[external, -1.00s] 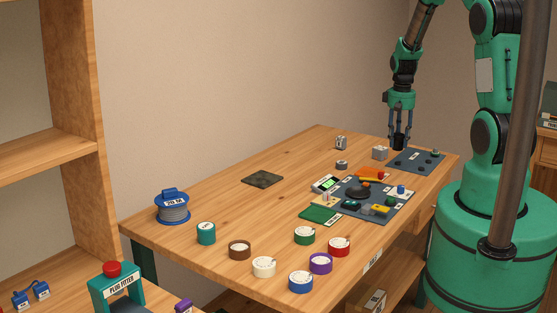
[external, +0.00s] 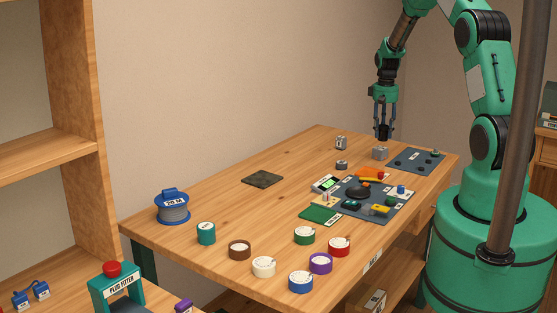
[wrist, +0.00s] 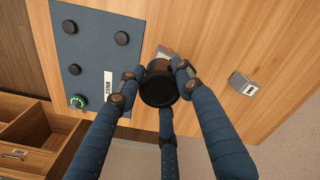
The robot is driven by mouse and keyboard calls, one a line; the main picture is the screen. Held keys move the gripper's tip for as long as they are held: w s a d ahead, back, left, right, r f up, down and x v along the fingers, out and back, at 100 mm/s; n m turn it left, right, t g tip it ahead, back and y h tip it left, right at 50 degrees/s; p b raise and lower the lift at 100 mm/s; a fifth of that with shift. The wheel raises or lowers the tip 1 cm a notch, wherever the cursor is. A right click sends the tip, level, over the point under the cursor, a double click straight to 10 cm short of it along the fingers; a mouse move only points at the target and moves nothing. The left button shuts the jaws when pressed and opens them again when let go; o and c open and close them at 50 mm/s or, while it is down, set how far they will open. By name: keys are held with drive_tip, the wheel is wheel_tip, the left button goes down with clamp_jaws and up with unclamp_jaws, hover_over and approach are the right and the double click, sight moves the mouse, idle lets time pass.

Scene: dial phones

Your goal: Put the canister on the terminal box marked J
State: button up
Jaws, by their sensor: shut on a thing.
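My gripper (external: 384,128) is shut on a black canister (external: 384,132), held in the air near the table's far right end. In the wrist view the dark round canister (wrist: 158,85) sits between the blue fingers of the gripper (wrist: 158,78). A grey terminal box (external: 380,153) stands below it, left of the blue-grey mat; in the wrist view the canister mostly hides it. Another grey box (external: 341,142) stands further left and shows a white label in the wrist view (wrist: 243,83). A low grey piece (external: 341,165) lies nearer. I cannot read which box is marked J.
A blue-grey mat (external: 412,165) with several black pieces and a green-ringed one lies at the far right. A cluttered dark mat (external: 385,215) lies nearer. Coloured tape rolls, a blue spool (external: 172,207) and a dark flat pad (external: 262,180) occupy the rest. The table's back middle is clear.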

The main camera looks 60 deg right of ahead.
sight(381, 137)
drive_tip(key=shift+w+d, duration=0.5)
drive_tip(key=shift+w, duration=0.05)
drive_tip(key=shift+f, duration=0.1)
drive_tip(key=shift+f+b, duration=0.4)
drive_tip(key=shift+f, duration=1.25)
drive_tip(key=shift+f, duration=0.2)
drive_tip(key=o, duration=1)
drive_tip(key=shift+o, duration=0.2)
drive_tip(key=shift+r, duration=0.15)
wheel_tip(381, 137, up, 12)
drive_tip(key=shift+r+p, duration=0.1)
drive_tip(key=shift+p, duration=0.8)
